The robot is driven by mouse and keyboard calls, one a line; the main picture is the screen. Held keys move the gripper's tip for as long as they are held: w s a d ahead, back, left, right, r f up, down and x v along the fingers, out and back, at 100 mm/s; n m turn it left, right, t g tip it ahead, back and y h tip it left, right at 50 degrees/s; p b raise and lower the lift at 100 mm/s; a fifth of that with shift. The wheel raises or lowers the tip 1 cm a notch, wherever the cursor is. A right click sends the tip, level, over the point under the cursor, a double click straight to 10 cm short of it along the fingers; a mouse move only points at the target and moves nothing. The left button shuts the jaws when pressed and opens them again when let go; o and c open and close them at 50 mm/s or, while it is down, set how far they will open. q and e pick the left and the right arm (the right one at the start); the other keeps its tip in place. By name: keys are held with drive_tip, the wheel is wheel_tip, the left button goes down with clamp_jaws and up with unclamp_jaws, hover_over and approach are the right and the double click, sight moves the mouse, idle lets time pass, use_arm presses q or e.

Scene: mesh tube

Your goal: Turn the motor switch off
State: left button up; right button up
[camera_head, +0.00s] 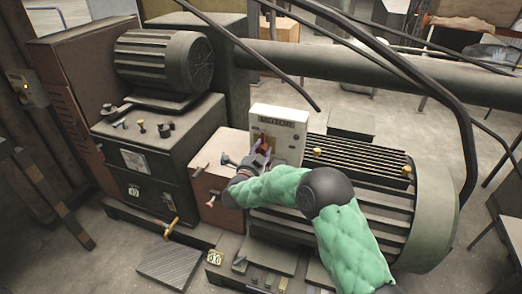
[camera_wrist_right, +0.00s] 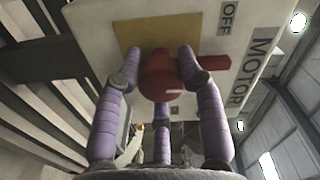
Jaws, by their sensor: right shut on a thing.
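The motor switch is a red rotary knob (camera_wrist_right: 160,75) on a yellow plate (camera_wrist_right: 185,28), on a white box (camera_head: 292,143) labelled MOTOR. In the right wrist view its red lever points right, towards the MOTOR label (camera_wrist_right: 252,72). The OFF label (camera_wrist_right: 228,16) is above the lever's tip, and the lever does not point straight at it. My right gripper (camera_head: 262,158) is at the front of the box. Its purple fingers (camera_wrist_right: 161,88) are closed around the red knob, with fingertips close to the plate. My left gripper is out of view.
A large ribbed green motor (camera_head: 372,165) stands right of the switch box. A smaller motor (camera_head: 165,62) sits on a dark cabinet (camera_head: 150,150) at left. Black cables (camera_head: 440,85) curve over the right side. Small levers and knobs (camera_head: 142,127) stick up from the cabinet.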

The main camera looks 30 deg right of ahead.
drive_tip(key=shift+r, duration=0.1)
drive_tip(key=o, duration=1.1)
drive_tip(key=shift+w, duration=0.1)
drive_tip(key=shift+o, duration=0.2)
drive_tip(key=v, duration=1.2)
